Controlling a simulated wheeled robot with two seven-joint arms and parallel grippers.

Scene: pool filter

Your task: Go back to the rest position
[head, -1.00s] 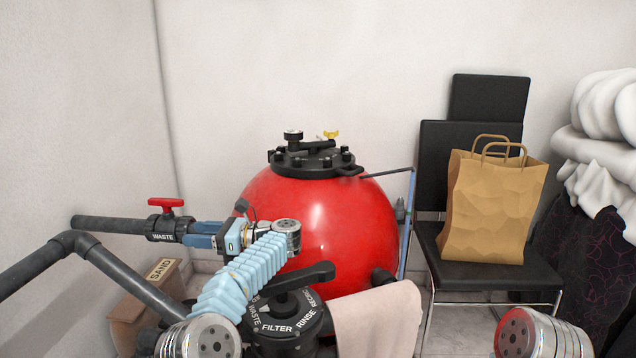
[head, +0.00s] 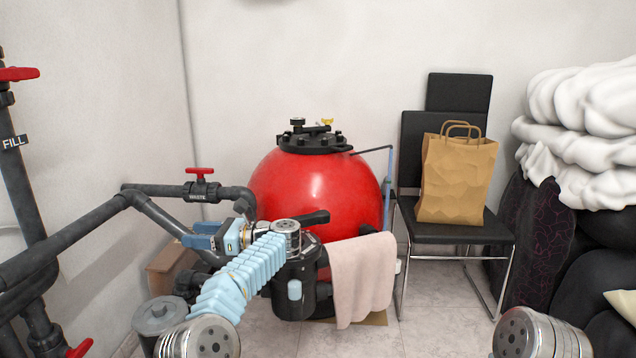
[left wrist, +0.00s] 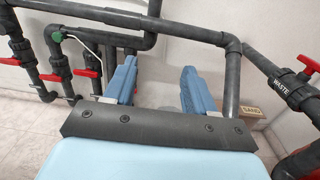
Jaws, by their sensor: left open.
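My left gripper (head: 196,234) is in the left-middle of the head view, on the blue-sleeved arm. It is open, with two blue fingers pointing left and nothing visible between them. In the left wrist view the two fingers (left wrist: 157,75) stand apart, with grey pipes behind them. In the head view the gripper appears in front of the grey waste pipe (head: 158,190) with its red-handled valve; I cannot tell how close they are. My right gripper is out of view; only a part of my right arm shows at the bottom right.
The red filter tank (head: 318,192) stands ahead, with a black valve and a pink towel (head: 362,275) in front. Grey pipes (head: 28,205) with red handles line the left side. A chair (head: 450,232) holds a paper bag (head: 455,180). Tiled floor (head: 430,325) is clear before the chair.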

